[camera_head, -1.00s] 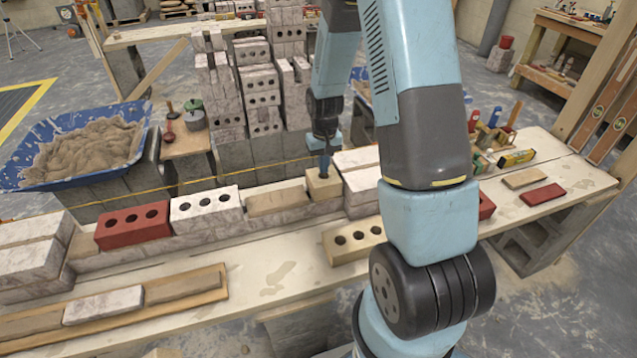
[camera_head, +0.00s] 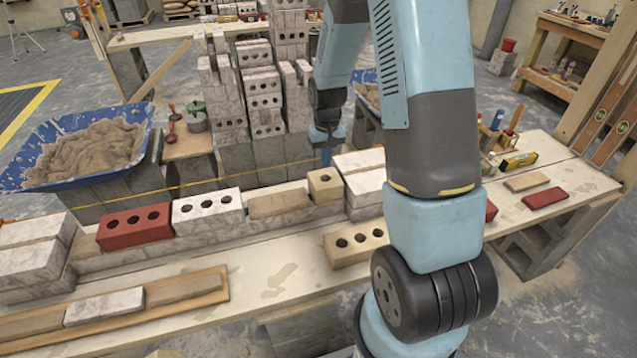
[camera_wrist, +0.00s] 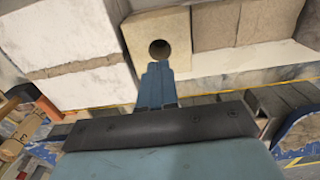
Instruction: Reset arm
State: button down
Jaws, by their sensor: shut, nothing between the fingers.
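My gripper (camera_head: 326,155) is in the air just behind the brick row on the bench, apart from the bricks. In the wrist view my gripper (camera_wrist: 157,70) shows its fingers together with nothing between them. A short tan brick with one visible hole (camera_head: 325,184) sits in the row, between a mortar-topped stretch (camera_head: 279,203) and a stack of white bricks (camera_head: 362,182). The same tan brick (camera_wrist: 158,22) lies just beyond the fingertips in the wrist view.
A red brick (camera_head: 133,227) and a white brick (camera_head: 207,208) continue the row leftward. A tan three-hole brick (camera_head: 355,243) lies in front on the bench. Tall brick stacks (camera_head: 262,90) stand behind. A blue mortar tub (camera_head: 30,172) is at left. A string line (camera_head: 130,195) runs behind the row.

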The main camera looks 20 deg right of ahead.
jog(key=s+r+t, duration=0.1)
jog(key=s+r, duration=0.3)
jog(key=r, duration=0.7)
jog(key=s+r+t, duration=0.2)
jog(key=s+r, duration=0.3)
jog(key=r, duration=0.5)
jog(key=s+r+t, duration=0.1)
jog(key=s+r, duration=0.4)
jog(key=s, duration=0.3)
jog(key=s+a+r+t, duration=0.1)
jog(key=s+r, duration=0.5)
jog(key=s, duration=0.3)
jog(key=shift+a+t, duration=0.3)
